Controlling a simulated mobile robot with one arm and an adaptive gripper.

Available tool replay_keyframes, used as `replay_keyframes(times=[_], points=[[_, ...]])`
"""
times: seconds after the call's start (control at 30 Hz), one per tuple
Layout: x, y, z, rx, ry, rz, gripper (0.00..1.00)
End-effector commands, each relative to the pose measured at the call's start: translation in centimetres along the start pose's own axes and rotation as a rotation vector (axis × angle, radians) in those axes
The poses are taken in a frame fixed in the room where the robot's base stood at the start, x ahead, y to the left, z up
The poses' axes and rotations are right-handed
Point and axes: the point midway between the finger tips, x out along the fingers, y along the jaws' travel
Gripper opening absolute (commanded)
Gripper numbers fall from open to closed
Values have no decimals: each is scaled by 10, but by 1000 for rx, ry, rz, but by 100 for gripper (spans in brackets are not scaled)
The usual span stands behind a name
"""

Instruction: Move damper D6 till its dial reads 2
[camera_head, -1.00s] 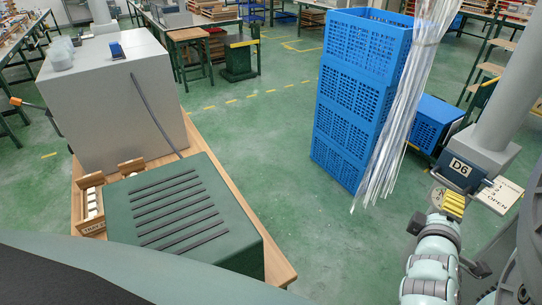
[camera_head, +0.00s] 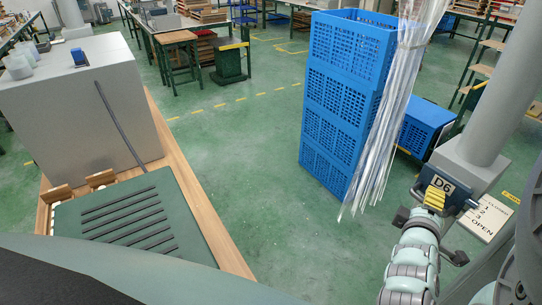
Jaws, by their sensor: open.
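Damper D6 is a dark blue-grey box (camera_head: 445,186) with a white D6 label, at the foot of a grey vertical duct on the right. A white scale plate (camera_head: 487,218) beside it carries numbers and the words CLOSED and OPEN. A small blue part (camera_head: 471,204) sticks out from the box toward the plate. The dial reading is not clear. My gripper (camera_head: 434,198), with yellow fingers, is in front of the box and overlaps its lower part; I cannot tell whether it touches. It is open, with nothing seen in it.
A stack of blue crates (camera_head: 330,100) stands left of the damper, with a bundle of clear strips (camera_head: 388,130) hanging in front of it. Green floor between is clear.

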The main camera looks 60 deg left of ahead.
Motion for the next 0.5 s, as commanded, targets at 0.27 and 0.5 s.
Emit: replay_keyframes(times=[0.27,0.5], points=[[2,-2,-5,-1,5,0,43],[2,-2,-4,-1,5,0,42]])
